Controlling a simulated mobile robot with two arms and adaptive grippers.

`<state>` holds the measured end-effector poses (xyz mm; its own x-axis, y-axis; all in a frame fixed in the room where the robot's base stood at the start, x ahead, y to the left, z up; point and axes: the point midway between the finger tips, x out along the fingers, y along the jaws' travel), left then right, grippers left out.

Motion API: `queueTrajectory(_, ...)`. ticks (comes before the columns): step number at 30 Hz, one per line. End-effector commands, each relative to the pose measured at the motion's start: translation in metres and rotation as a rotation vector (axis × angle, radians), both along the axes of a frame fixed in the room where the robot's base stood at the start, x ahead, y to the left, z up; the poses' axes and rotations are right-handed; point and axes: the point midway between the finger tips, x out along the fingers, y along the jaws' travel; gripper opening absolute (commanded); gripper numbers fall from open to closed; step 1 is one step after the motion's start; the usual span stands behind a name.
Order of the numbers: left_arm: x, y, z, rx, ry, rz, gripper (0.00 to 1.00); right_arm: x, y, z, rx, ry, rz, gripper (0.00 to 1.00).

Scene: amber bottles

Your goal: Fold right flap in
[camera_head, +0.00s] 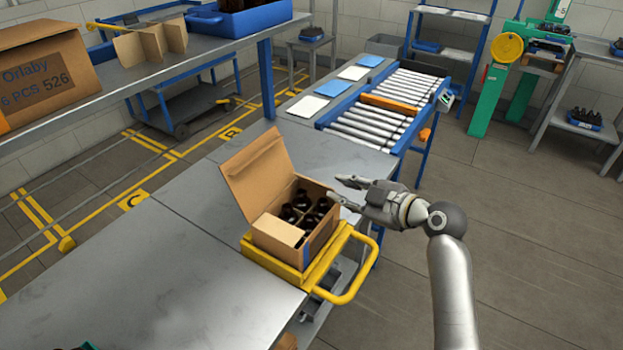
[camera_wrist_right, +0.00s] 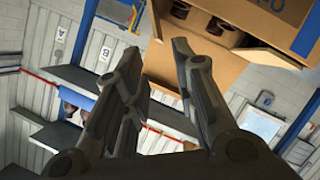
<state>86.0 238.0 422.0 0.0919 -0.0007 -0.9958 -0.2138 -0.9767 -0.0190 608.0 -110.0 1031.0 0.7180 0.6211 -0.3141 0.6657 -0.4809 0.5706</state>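An open cardboard box (camera_head: 311,241) holding several dark amber bottles (camera_head: 302,203) sits in a yellow holder with a handle (camera_head: 272,267) on the metal table. Its tall left flap (camera_head: 257,172) stands up and leans outward. A smaller near flap (camera_head: 278,229) lies inward over part of the bottles. I cannot clearly make out the right flap in the head view. My right gripper (camera_head: 343,191) is open and empty beside the box's far right corner. In the right wrist view, the fingers (camera_wrist_right: 158,50) are apart, with the box's cardboard (camera_wrist_right: 205,62) just beyond them. My left gripper is out of view.
A roller conveyor (camera_head: 380,112) stands beyond the box, with white and blue sheets (camera_head: 335,88) beside it. A raised shelf (camera_head: 135,75) at the left carries a labelled carton (camera_head: 42,75) and a blue bin (camera_head: 245,17).

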Motion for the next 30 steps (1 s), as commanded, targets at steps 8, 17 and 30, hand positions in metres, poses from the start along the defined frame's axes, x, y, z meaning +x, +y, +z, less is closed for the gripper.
queueTrajectory(8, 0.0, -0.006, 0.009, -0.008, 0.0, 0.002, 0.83, 0.02, 0.019, -0.007, 0.004, 0.004, 0.003, 0.26)
queueTrajectory(17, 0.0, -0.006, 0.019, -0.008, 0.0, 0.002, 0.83, 0.054, 0.047, -0.022, 0.003, 0.002, 0.002, 0.26)
queueTrajectory(30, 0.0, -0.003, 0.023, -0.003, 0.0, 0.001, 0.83, 0.076, 0.066, -0.034, -0.001, 0.001, 0.0, 0.26)
